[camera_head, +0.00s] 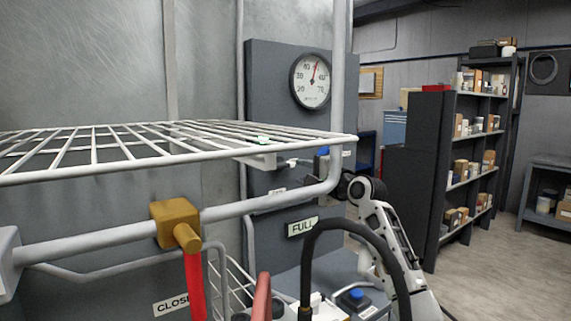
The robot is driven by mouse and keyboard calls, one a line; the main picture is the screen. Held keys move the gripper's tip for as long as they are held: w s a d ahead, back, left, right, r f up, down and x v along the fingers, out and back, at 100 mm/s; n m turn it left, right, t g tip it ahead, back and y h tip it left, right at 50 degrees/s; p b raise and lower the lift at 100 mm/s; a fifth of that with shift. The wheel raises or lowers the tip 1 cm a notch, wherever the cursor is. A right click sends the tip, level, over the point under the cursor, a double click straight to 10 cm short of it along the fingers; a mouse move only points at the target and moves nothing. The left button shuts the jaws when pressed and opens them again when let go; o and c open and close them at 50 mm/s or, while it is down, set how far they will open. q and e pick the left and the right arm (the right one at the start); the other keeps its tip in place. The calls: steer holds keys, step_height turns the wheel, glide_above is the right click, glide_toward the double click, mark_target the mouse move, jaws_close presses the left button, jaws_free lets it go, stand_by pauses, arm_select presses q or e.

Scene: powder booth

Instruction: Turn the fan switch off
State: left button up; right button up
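A grey control panel (268,85) stands behind the white wire rack and pipe. A small pale lever-like part (292,162) shows on it beneath the rack, with a blue knob (323,151) to its right. A pale label (277,194) below is partly hidden by the pipe, and I cannot read it surely. I cannot tell which part is the fan switch or its position. My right gripper (341,187) is dark, at the panel's right, just behind the white pipe and below the blue knob. Its fingers are mostly hidden. My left gripper is not in view.
The wire rack (180,160) and white pipe (270,203) cross in front of the panel. A brass valve (175,222) with a red handle (194,285) sits on the pipe. A round gauge (311,80) is above. Shelves (470,140) stand at right, with open floor (490,265) before them.

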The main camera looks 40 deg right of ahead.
mark_target(285, 167)
steer(key=w, duration=0.5)
steer(key=w+d+p, duration=0.1)
steer(key=w, duration=0.2)
jaws_close()
